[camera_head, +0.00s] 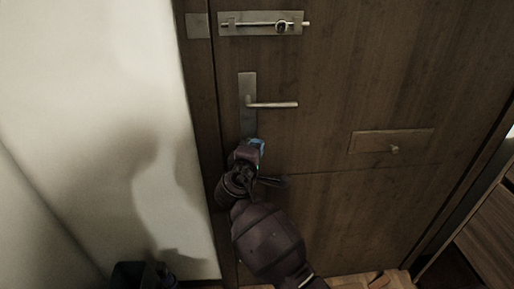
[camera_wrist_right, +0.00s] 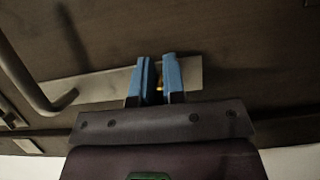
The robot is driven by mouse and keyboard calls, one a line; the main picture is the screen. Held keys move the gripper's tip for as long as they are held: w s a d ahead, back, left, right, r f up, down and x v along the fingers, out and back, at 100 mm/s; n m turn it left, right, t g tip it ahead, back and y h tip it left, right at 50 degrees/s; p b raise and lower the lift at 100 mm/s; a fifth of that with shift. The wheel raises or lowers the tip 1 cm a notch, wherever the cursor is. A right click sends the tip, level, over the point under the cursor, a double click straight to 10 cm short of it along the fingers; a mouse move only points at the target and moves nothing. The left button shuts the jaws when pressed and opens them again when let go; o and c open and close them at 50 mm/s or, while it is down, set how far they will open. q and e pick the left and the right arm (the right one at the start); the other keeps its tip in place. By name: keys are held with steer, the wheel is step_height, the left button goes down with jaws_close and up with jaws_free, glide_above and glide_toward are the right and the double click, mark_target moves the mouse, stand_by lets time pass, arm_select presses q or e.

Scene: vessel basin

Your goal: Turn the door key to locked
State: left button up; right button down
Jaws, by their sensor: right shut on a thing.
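The dark brown wooden door (camera_head: 340,75) is closed in its frame. A metal handle plate (camera_head: 247,92) with a lever handle (camera_head: 272,105) pointing right is on its left side. My right gripper (camera_head: 256,146) is at the lower end of this plate. In the right wrist view the plate (camera_wrist_right: 192,76) lies behind the blue fingers of my right gripper (camera_wrist_right: 159,84), which are shut on the key (camera_wrist_right: 159,78). Only a small brassy bit of the key shows between the fingers, so its turn angle cannot be told. My left gripper is not seen.
A sliding bolt (camera_head: 262,23) is above the handle. A flap with a small knob (camera_head: 394,149) is on the right part of the door. A pale wall (camera_head: 100,130) is on the left. The lever (camera_wrist_right: 30,75) is close beside my right gripper in the wrist view.

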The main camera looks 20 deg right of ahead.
steer(key=shift+a+f, duration=0.15)
steer(key=shift+a, duration=0.25)
steer(key=c, duration=1.2)
jaws_free()
steer(key=shift+w+a, duration=0.1)
steer(key=shift+w, duration=0.1)
steer(key=shift+s, duration=0.1)
steer(key=v, duration=0.7)
steer(key=shift+s, duration=0.2)
